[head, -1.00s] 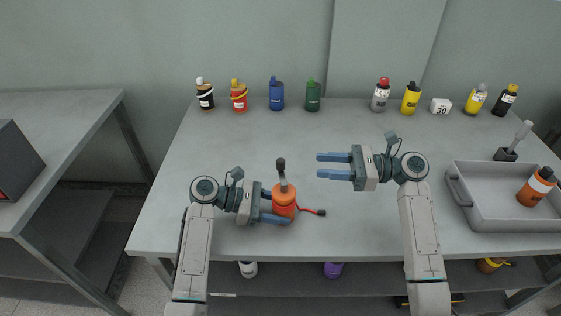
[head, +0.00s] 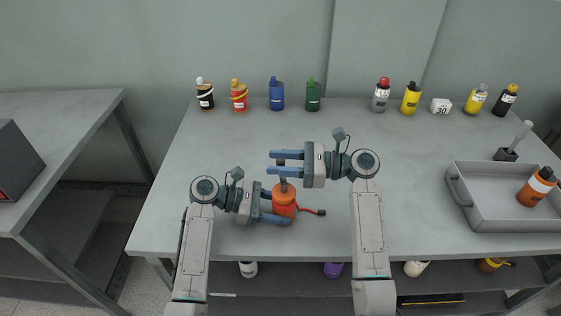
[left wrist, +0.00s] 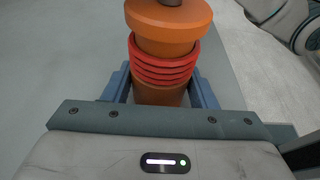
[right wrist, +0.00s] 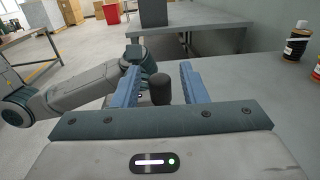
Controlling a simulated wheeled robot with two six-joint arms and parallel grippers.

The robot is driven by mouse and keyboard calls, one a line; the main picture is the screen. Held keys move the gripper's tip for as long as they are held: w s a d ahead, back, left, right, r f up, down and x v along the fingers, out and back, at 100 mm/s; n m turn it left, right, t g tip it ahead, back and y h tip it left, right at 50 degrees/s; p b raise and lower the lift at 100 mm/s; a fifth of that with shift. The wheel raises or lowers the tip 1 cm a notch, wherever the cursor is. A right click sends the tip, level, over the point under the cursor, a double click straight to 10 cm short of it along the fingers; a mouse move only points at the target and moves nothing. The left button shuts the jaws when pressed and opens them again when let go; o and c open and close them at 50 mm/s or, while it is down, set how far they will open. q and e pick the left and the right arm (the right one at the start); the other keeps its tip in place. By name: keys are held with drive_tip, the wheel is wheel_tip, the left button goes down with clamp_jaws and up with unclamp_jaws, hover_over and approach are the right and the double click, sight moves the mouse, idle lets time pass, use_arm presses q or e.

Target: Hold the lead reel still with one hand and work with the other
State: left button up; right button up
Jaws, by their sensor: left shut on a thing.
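The lead reel (head: 284,201) is orange, with red cord wound round it and a dark post with a knob on top. It stands upright on the table, and a red lead with a dark end (head: 320,212) lies to its right. My left gripper (head: 278,206) is shut on the reel's body. In the left wrist view the reel (left wrist: 165,68) sits between the blue fingers, red windings showing. My right gripper (head: 273,162) is open above the reel. In the right wrist view the dark knob (right wrist: 161,89) stands between its fingers, with gaps on both sides.
A grey tray (head: 468,210) with an orange bottle (head: 537,187) stands on the right. Several bottles and a white "30" block (head: 441,106) line the table's back edge.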

clamp_jaws()
drive_tip(key=shift+a+n+g, duration=0.1)
drive_tip(key=shift+n+g, duration=0.2)
drive_tip(key=shift+g, duration=0.1)
drive_tip(key=shift+s+a+n+g+h, duration=0.2)
drive_tip(key=shift+a+n+g+h, duration=0.15)
drive_tip(key=shift+n+g, duration=0.85)
drive_tip(key=shift+s+a+n+g+h, duration=0.25)
drive_tip(key=shift+n+g, duration=0.4)
drive_tip(key=shift+g, duration=1)
drive_tip(key=shift+s+a+n+g+h, duration=0.1)
drive_tip(key=shift+a+n+g+h, duration=0.25)
drive_tip(key=shift+n+g, duration=0.85)
drive_tip(key=shift+g, duration=0.35)
unclamp_jaws()
